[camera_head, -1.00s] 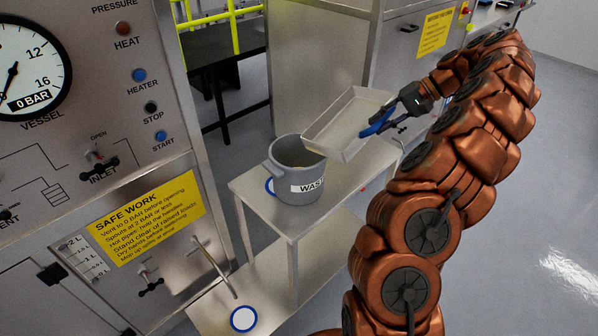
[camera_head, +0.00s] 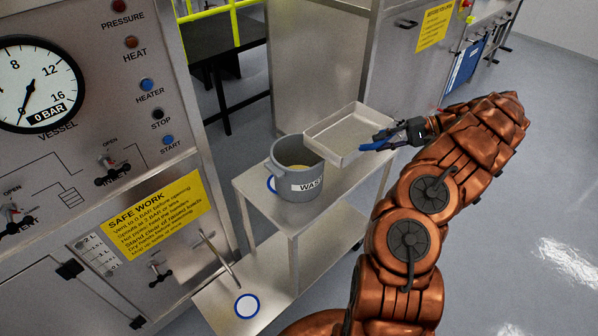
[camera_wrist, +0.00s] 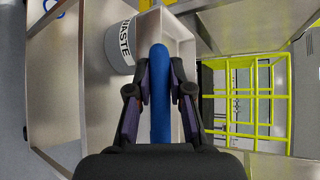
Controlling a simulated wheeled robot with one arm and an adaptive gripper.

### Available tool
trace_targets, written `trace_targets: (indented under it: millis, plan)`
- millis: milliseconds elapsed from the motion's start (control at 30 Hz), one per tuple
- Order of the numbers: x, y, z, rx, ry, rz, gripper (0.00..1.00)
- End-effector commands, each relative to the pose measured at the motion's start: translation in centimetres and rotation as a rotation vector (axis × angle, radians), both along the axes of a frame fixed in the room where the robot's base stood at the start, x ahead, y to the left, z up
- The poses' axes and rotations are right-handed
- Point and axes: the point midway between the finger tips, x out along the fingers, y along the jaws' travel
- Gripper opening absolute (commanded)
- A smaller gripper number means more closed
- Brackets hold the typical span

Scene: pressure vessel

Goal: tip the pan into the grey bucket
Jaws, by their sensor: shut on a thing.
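The pan (camera_head: 336,137) is a pale metal rectangular tray with a blue handle (camera_wrist: 159,95). My gripper (camera_head: 402,135) is shut on this handle; the wrist view shows my fingers on both sides of it. The pan is held above the trolley, to the right of the grey bucket (camera_head: 300,187), with its left edge near the bucket's right rim. It looks close to level, and its visible inside looks empty. The bucket stands upright, labelled "WAS…", with something yellowish inside. The bucket also shows in the wrist view (camera_wrist: 119,60).
The bucket stands on the upper shelf of a metal trolley (camera_head: 262,192). A lower shelf (camera_head: 225,290) carries a blue-ringed white disc (camera_head: 247,306). A control panel with a gauge (camera_head: 38,85) stands at left. The floor at right is clear.

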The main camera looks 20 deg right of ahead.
Motion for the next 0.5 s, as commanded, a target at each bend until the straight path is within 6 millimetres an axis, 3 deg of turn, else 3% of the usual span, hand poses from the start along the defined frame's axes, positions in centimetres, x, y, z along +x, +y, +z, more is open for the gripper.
trace_targets:
  millis: [267,500]
  plan:
    - [0.0,0.0,0.3,-0.002,-0.003,0.000,0.00]
    - [0.0,0.0,1.7,-0.003,-0.002,0.000,0.00]
